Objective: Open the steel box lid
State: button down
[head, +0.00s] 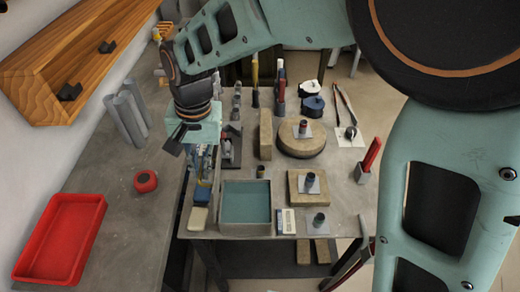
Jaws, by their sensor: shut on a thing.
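The grey steel box (245,229) stands at the front left of the middle worktable, with a teal surface inside its rim. I cannot tell whether this is its inside or a recessed panel, and I make out no separate lid. My gripper (199,150) points down behind and to the left of the box, apart from its visible rim. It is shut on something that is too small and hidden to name. Its fingertips are partly hidden by its own body.
Narrow blue and yellow items (201,195) lie left of the box. Wooden blocks and a round wooden board (301,147) with dark cylinders stand to the right. A red tray (60,240) and a red round object (145,181) are on the left bench. Upright grey tubes stand behind them.

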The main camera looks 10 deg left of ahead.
jog(key=shift+s+a+f, duration=0.15)
jog(key=shift+a+f, duration=0.05)
jog(key=shift+a, duration=0.5)
jog(key=shift+s+a+f, duration=0.15)
jog(key=shift+a+f, duration=0.05)
jog(key=shift+a, duration=0.45)
jog(key=c, duration=2)
grip_release()
jog(key=shift+o, duration=0.2)
jog(key=shift+d+r, duration=0.1)
jog(key=shift+r, duration=0.05)
jog(key=shift+w+d+r+p, duration=0.1)
jog(key=shift+d+r+p, duration=0.25)
jog(key=shift+r+p, duration=0.45)
jog(key=shift+w+d+r+p, duration=0.1)
jog(key=shift+d+r+p, duration=0.3)
jog(key=shift+r, duration=0.75)
jog(key=shift+w+d+r+p, duration=0.1)
jog(key=shift+d+r+p, duration=0.15)
jog(key=shift+r+p, duration=0.6)
